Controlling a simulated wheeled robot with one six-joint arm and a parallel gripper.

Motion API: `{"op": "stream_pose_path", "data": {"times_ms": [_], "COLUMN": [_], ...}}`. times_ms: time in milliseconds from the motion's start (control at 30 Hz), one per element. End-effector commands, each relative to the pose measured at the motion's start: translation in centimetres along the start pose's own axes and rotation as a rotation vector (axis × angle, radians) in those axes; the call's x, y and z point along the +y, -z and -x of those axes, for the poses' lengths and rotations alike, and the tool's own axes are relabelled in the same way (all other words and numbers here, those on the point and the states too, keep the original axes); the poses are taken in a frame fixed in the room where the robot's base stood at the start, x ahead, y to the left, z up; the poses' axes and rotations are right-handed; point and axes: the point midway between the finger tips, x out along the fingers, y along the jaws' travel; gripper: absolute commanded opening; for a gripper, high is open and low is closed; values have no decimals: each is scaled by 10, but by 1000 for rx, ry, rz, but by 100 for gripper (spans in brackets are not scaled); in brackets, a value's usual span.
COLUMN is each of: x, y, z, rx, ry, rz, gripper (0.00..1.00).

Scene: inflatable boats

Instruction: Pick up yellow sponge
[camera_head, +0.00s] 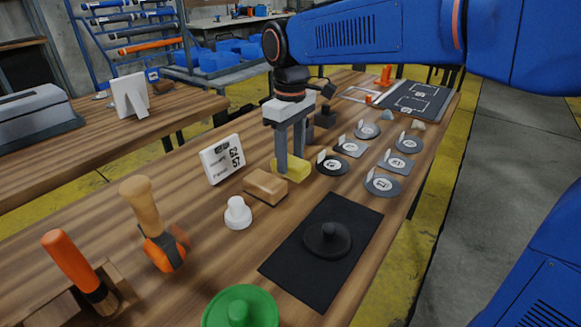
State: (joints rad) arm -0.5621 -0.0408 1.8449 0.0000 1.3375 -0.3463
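The yellow sponge (293,170) lies on the wooden workbench near its middle, just right of and behind a brown block. My gripper (290,155) points down directly over the sponge. Its two fingers reach down to the sponge, one at its left side and one near its far right part. The fingers stand apart with a gap between them. Whether they touch the sponge cannot be told from this view. The sponge's far side is partly hidden by the fingers.
A brown block (265,187) sits close in front of the sponge. A white sign (222,159) stands to the left. Round black discs with labels (343,146) lie to the right. A white knob (237,213), black mat (290,262) and green knob (240,308) are nearer.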

Motion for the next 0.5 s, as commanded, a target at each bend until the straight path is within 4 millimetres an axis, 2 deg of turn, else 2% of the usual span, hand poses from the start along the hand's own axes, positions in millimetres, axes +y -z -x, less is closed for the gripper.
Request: {"op": "stream_pose_path", "data": {"times_ms": [300,500], "x": [0,0], "y": [0,0], "z": [3,28], "rx": [1,3], "ry": [0,-1], "rz": [0,0], "gripper": [22,22]}}
